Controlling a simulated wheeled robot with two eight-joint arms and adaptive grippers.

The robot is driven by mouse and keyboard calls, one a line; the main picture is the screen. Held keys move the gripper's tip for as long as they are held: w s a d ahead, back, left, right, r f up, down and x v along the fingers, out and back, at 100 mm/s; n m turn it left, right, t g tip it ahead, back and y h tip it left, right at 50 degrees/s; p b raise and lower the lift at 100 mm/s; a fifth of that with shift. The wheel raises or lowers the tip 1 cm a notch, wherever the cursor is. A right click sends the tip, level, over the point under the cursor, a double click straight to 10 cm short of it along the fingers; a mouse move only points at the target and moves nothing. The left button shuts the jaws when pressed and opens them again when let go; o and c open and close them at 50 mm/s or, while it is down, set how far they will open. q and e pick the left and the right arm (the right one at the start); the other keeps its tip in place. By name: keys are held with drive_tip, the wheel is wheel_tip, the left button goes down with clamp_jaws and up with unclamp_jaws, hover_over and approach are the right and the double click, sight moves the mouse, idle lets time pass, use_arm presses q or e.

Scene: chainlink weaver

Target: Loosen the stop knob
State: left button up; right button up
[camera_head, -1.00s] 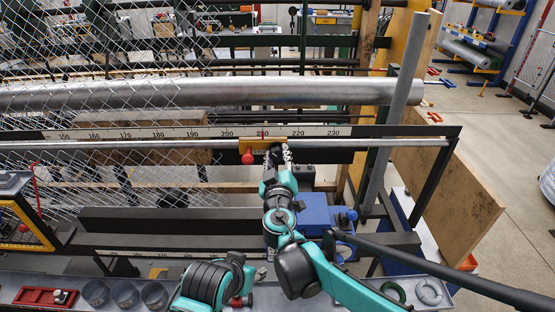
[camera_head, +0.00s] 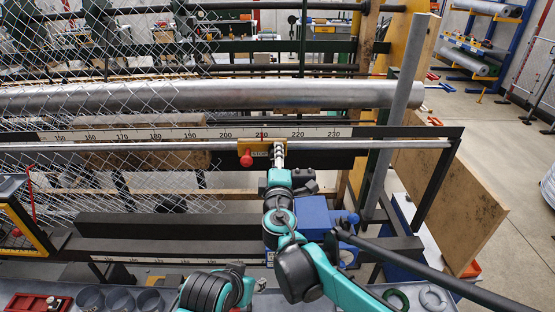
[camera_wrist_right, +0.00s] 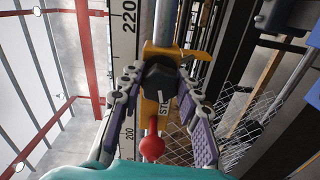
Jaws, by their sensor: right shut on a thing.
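The yellow stop block (camera_head: 256,147) sits on the long steel rod, below the ruler near the 210 mark. A red ball (camera_head: 246,161) hangs at its left end. My right gripper (camera_head: 279,152) is at the block's right part and its fingers hide the knob there. In the right wrist view, the black stop knob (camera_wrist_right: 160,78) stands on the yellow block (camera_wrist_right: 150,107), between the two fingers of my right gripper (camera_wrist_right: 157,84), which is shut on it. The red ball (camera_wrist_right: 152,148) is below it there. My left gripper does not show.
The ruler (camera_head: 180,134) and steel rod (camera_head: 400,145) run across just behind my right gripper. A thick metal roller (camera_head: 250,93) lies beyond, with chain-link mesh (camera_head: 100,60) at left. A blue box (camera_head: 314,215) stands close to my right wrist. Several grey cups (camera_head: 120,300) stand at the lower left.

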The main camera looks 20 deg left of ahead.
drive_tip(key=n, duration=0.4)
drive_tip(key=shift+n+b, duration=0.3)
drive_tip(key=shift+n, duration=0.1)
drive_tip(key=n, duration=0.5)
drive_tip(key=shift+b, duration=0.3)
drive_tip(key=n, duration=0.5)
drive_tip(key=shift+a+n, duration=0.1)
drive_tip(key=shift+n, duration=0.3)
drive_tip(key=shift+n+b, duration=0.4)
drive_tip(key=shift+n, duration=2.1)
drive_tip(key=o, duration=1.2)
drive_tip(key=shift+c, duration=0.2)
drive_tip(key=shift+s, duration=0.1)
drive_tip(key=v, duration=1.2)
